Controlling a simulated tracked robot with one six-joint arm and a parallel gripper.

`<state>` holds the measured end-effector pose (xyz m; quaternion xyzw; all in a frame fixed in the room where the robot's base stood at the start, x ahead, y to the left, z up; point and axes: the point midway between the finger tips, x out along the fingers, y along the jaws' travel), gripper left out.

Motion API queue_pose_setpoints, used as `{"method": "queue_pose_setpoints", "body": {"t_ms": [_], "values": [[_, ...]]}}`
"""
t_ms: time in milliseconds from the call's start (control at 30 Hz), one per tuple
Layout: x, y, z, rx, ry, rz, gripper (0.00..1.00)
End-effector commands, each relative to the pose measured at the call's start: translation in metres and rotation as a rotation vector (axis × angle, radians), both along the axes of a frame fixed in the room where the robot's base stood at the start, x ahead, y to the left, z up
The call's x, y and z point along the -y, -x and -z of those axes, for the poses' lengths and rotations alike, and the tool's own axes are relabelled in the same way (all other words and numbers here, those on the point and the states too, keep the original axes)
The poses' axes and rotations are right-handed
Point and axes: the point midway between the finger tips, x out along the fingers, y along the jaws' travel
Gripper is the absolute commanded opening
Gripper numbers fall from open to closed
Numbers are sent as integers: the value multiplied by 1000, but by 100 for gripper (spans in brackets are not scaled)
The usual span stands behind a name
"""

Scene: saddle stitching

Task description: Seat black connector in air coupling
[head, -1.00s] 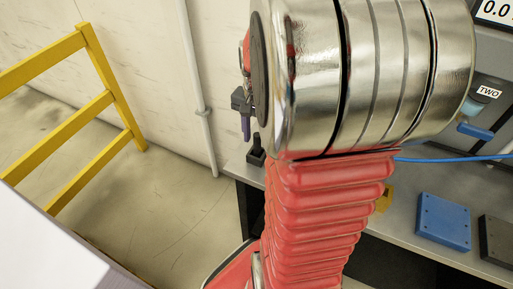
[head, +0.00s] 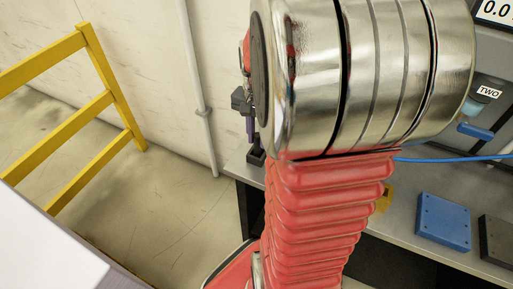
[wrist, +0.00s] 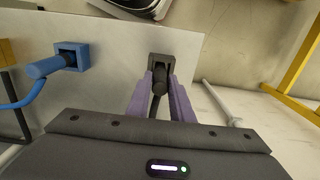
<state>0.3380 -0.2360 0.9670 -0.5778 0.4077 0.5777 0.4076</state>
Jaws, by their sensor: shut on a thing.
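My gripper (wrist: 160,84) has purple fingers and is shut on the black connector (wrist: 159,76), whose dark cable runs back between the fingers in the wrist view. The dark block of the air coupling (wrist: 174,59) is straight ahead of the fingertips on the light bench top. The connector's front overlaps the coupling's near face; I cannot tell how far in it is. In the head view the purple fingers (head: 250,128) point down just above the black coupling (head: 256,157) at the bench edge. My arm hides most of the area to the right, and the connector is hard to make out there.
In the wrist view a blue connector (wrist: 48,66) with a blue hose sits at a blue coupling (wrist: 82,55) to the left. A yellow railing (head: 110,98) and a wall pipe (head: 196,90) stand left of the bench. A blue block (head: 443,221) lies on the bench at right.

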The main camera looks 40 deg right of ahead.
Motion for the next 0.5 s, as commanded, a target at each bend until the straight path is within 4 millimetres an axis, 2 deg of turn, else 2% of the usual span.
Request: {"method": "queue_pose_setpoints", "body": {"t_ms": [367,500], "values": [[0,0,-1,0,0,0,0],[0,0,-7,2,2,0,0]]}}
